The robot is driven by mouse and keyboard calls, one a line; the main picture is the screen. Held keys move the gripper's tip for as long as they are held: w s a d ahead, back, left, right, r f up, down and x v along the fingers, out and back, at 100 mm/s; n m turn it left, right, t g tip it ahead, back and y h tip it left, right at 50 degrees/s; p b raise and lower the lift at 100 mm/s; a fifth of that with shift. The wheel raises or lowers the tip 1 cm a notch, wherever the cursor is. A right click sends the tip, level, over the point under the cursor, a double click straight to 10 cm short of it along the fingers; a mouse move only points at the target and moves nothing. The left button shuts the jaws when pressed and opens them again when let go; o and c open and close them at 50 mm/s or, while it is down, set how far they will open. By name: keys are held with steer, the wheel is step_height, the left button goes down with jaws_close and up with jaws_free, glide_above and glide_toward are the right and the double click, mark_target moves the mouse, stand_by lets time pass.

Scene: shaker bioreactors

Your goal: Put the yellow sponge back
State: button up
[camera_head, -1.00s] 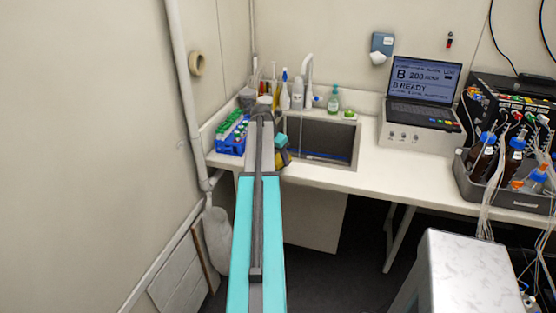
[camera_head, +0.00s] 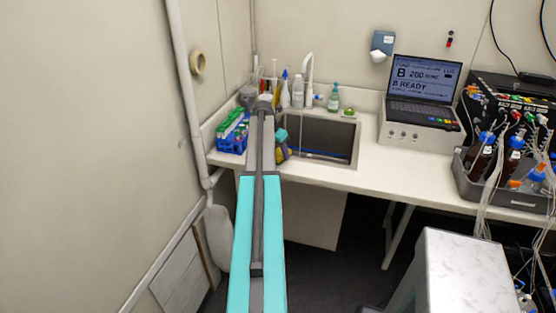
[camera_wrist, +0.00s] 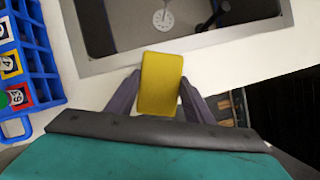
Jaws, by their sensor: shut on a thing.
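The yellow sponge (camera_wrist: 161,83) is between the two fingers of my gripper (camera_wrist: 160,98) in the wrist view. My gripper is shut on it and holds it over the white counter, near the edge of the sink (camera_wrist: 90,67). In the head view my gripper (camera_head: 281,152) is at the left side of the sink (camera_head: 325,138), partly hidden behind my arm. A small patch of yellow (camera_head: 285,155) shows there. Whether the sponge touches the counter cannot be told.
A blue rack (camera_head: 232,139) with green-capped tubes stands left of my arm; it also shows in the wrist view (camera_wrist: 40,55). A laptop (camera_head: 425,88) is at the right.

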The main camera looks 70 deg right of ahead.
mark_target(278, 153)
steer(key=shift+f+p, duration=0.7)
steer(key=shift+f, duration=0.85)
steer(key=shift+f, duration=0.15)
steer(key=o, duration=0.9)
steer(key=shift+b+v, duration=1.65)
steer(key=shift+v, duration=4.5)
